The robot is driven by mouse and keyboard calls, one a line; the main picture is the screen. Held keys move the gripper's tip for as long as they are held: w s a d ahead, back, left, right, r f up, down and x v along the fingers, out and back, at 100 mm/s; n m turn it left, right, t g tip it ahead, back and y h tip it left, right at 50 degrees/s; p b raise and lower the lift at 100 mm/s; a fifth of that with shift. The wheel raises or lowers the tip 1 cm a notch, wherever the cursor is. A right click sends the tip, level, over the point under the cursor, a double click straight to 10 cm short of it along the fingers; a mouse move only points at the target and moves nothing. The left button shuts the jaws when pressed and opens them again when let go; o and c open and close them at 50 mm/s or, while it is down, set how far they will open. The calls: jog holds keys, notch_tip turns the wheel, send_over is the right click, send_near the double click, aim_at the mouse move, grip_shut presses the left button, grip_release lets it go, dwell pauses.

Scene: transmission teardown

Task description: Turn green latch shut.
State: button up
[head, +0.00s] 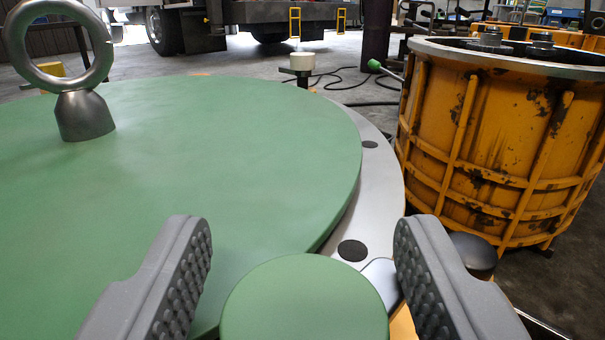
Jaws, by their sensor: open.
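A round green knob (304,302), which looks like the head of the green latch, stands at the bottom centre. It is cut off by the lower picture edge. A light grey tab (380,276) shows at its right side; I cannot tell whether it belongs to the latch. My gripper (304,245) is open, with one grey studded finger on each side of the knob and a gap on both sides. The large green round cover (230,165) lies behind the knob, on a silver rim (385,195). The latch's lower part is hidden.
A steel lifting eye (85,115) stands on the cover at the left. A worn orange ribbed housing (500,145) stands on the floor at the right. A dark round knob (473,252) is just beyond the right finger. Open floor lies behind, with a truck.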

jog(key=shift+w, duration=0.65)
